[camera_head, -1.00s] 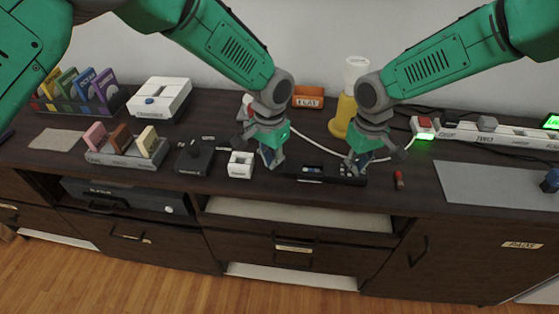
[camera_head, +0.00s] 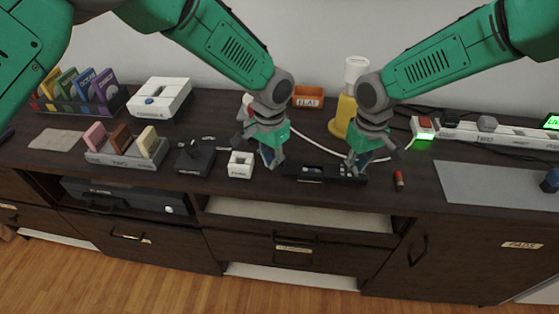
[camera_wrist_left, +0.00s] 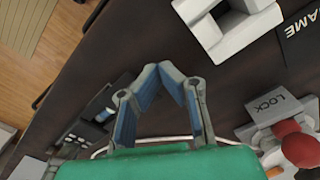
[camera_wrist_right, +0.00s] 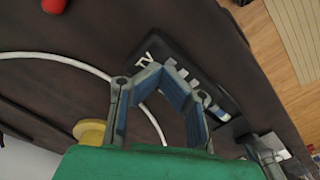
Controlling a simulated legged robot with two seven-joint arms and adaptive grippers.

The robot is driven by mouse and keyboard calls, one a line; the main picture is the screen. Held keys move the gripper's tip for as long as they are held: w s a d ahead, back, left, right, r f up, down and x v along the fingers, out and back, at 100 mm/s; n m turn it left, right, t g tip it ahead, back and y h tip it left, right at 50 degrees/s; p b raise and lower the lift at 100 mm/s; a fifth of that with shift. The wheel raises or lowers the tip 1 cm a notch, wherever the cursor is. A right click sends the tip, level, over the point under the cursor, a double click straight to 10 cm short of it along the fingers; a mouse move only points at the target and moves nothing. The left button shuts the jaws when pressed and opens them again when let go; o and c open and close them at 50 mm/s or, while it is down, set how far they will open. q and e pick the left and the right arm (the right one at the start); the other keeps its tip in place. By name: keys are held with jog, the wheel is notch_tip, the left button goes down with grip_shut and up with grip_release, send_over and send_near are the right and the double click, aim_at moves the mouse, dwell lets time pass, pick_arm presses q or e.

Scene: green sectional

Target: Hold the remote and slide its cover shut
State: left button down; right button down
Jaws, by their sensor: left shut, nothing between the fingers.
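The black remote (camera_head: 316,175) lies flat on the dark cabinet top between my grippers. My left gripper (camera_head: 268,163) is shut and empty, just left of the remote. My right gripper (camera_head: 356,167) is at the remote's right end with fingertips close together, hiding part of it; whether it grips the remote is unclear.
A small red cylinder (camera_head: 399,180) is to the right, before a grey mat (camera_head: 490,185). A yellow-and-white bottle (camera_head: 345,105) and white cable are behind. The cabinet's front edge is close.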

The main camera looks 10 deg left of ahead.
aim_at(290, 166)
jog(key=shift+f, duration=0.1)
pick_arm(q)
jog(key=shift+d, duration=2.35)
jog(key=shift+a+r, duration=0.2)
jog(key=shift+r, duration=1.3)
jog(key=shift+a+r, duration=0.15)
jog(key=shift+r, duration=1.35)
pick_arm(e)
jog(key=shift+s, duration=0.1)
pick_arm(q)
jog(key=shift+w, duration=0.1)
